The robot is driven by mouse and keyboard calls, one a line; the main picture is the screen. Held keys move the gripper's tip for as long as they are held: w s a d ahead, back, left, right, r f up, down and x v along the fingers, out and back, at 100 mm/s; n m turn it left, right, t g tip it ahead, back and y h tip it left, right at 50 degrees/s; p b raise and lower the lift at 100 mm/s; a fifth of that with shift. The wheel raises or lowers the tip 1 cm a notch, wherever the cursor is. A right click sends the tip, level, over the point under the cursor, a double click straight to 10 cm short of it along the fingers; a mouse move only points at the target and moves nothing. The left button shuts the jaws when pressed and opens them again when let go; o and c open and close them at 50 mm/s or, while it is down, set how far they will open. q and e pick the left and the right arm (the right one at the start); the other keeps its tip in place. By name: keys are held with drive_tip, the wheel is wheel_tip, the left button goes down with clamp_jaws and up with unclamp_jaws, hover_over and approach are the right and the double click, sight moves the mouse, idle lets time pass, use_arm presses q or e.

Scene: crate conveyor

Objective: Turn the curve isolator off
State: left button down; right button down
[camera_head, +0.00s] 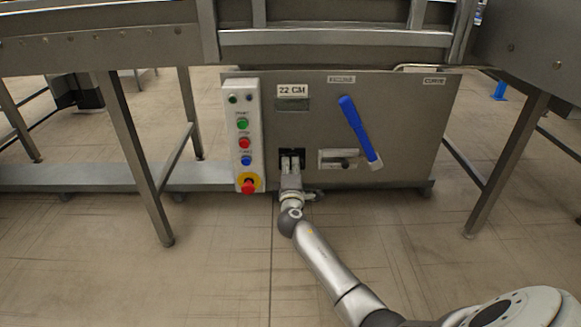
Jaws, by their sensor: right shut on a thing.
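The grey control cabinet (410,125) stands under the conveyor, with a label reading "CURVE" at its top right corner. The isolator (283,156) looks like a dark square switch low on the cabinet front, just right of the white button panel. My right gripper (291,160) reaches it from below and is shut on its knob. The fingers cover most of the switch, so I cannot tell which way the knob points. My left gripper is not in view.
The white button panel (241,103) carries green, red and blue buttons and a red stop knob on yellow (249,184), close left of my gripper. A blue lever (358,130) slants right of it, above a small latch (338,159). Conveyor legs (137,155) stand both sides; the floor in front is clear.

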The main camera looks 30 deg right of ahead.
idle(0.3)
drive_tip(key=c, duration=1.5)
unclamp_jaws()
drive_tip(key=shift+o, duration=0.6)
drive_tip(key=shift+a, duration=0.1)
drive_tip(key=v, duration=1.2)
